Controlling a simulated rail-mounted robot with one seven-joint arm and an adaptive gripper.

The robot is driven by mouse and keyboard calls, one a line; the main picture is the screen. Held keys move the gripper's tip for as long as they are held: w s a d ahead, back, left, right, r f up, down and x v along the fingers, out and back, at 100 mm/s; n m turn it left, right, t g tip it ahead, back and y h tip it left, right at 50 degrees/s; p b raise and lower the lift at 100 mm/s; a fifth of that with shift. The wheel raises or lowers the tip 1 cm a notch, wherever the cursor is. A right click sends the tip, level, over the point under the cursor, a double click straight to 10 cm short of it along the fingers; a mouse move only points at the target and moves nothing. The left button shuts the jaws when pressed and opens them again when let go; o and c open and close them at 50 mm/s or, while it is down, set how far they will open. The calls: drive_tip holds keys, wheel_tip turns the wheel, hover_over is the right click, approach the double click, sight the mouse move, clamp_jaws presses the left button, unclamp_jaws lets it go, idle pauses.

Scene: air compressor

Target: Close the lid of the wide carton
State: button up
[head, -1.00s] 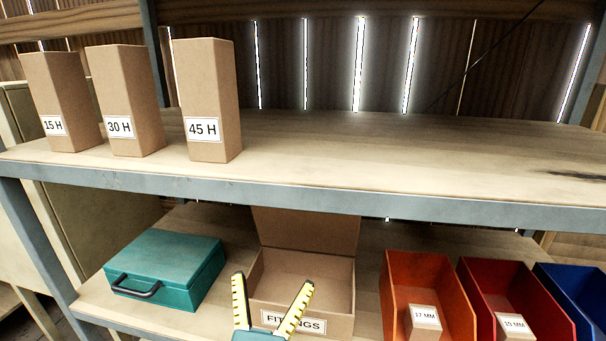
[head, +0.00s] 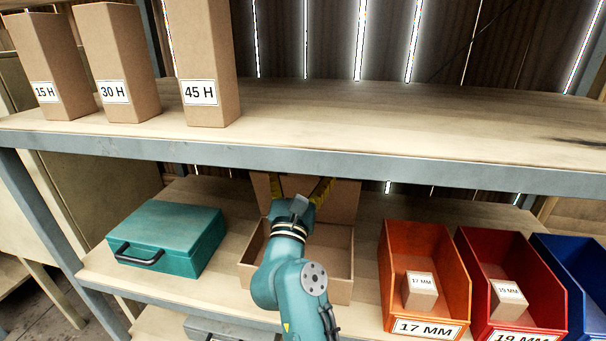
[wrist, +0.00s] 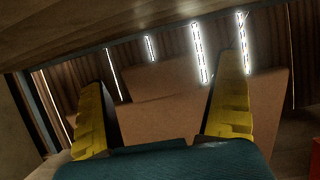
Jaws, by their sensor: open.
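The wide carton (head: 340,262) stands on the lower shelf with its lid (head: 345,197) raised at the back, close under the upper shelf. Its inside looks empty where it shows; my arm hides part of its front and its label. My gripper (head: 300,187) is open and reaches over the carton up to the raised lid, its yellow fingers spread. In the wrist view, the gripper (wrist: 165,95) has its two fingers apart with brown cardboard (wrist: 160,120) between and beyond them. I cannot tell whether the fingers touch the lid.
The upper shelf's grey edge (head: 420,168) runs close above the gripper. A teal metal case (head: 165,238) stands left of the carton. An orange bin (head: 425,260), a red bin (head: 510,275) and a blue bin (head: 580,265) stand right. Tall cartons (head: 205,70) stand on the upper shelf.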

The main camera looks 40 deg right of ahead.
drive_tip(key=shift+w+d+r, duration=0.25)
drive_tip(key=shift+w+d, duration=0.2)
drive_tip(key=shift+d, duration=0.05)
